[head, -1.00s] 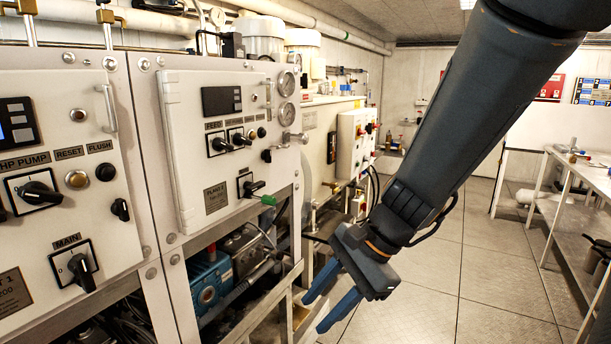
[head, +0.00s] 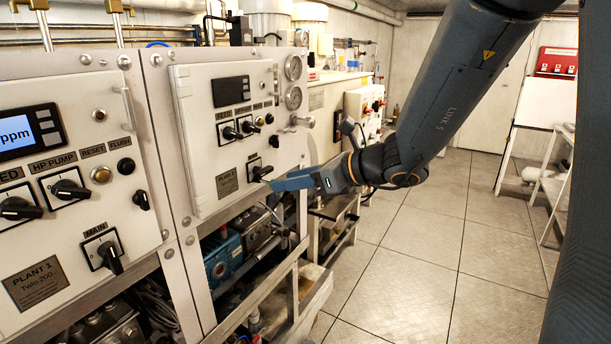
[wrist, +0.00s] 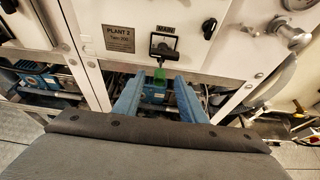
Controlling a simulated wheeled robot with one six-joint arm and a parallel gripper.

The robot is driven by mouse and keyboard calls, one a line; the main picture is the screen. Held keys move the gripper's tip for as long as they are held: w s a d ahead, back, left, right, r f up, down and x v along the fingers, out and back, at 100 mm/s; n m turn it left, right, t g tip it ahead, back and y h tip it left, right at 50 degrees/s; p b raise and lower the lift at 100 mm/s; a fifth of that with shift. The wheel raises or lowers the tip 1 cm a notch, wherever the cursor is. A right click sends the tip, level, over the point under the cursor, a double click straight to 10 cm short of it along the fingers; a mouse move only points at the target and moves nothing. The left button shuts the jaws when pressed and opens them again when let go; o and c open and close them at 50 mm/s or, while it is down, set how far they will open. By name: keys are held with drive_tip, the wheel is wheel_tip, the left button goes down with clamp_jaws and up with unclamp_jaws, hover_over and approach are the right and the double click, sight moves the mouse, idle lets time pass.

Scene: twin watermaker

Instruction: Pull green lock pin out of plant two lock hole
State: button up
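The green lock pin (wrist: 159,75) sticks out below the black MAIN switch (wrist: 163,47) of the plate marked Plant 2 in the wrist view. The lock hole itself is hidden. My gripper (wrist: 158,82) is open. Its two blue fingers lie either side of the pin, with a visible gap on each side. In the head view my gripper (head: 275,184) points left at the Plant 2 panel (head: 205,130), its fingertips just below and right of the MAIN switch (head: 257,169). Only a small bit of green shows there beside the fingertips.
The Plant 1 panel (head: 75,160) with its knobs stands to the left. Below the panels is an open frame with a blue pump (head: 222,258). A metal valve handle (wrist: 292,37) juts out right of the switch.

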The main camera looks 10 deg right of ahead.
drive_tip(key=shift+x, duration=1.1)
clamp_jaws()
drive_tip(key=s+d+p, duration=0.1)
drive_tip(key=s+d, duration=0.2)
drive_tip(key=d, duration=0.1)
drive_tip(key=shift+s+d+r+p, duration=0.3)
drive_tip(key=shift+s+d+p, duration=0.05)
drive_tip(key=shift+s, duration=0.05)
idle(0.4)
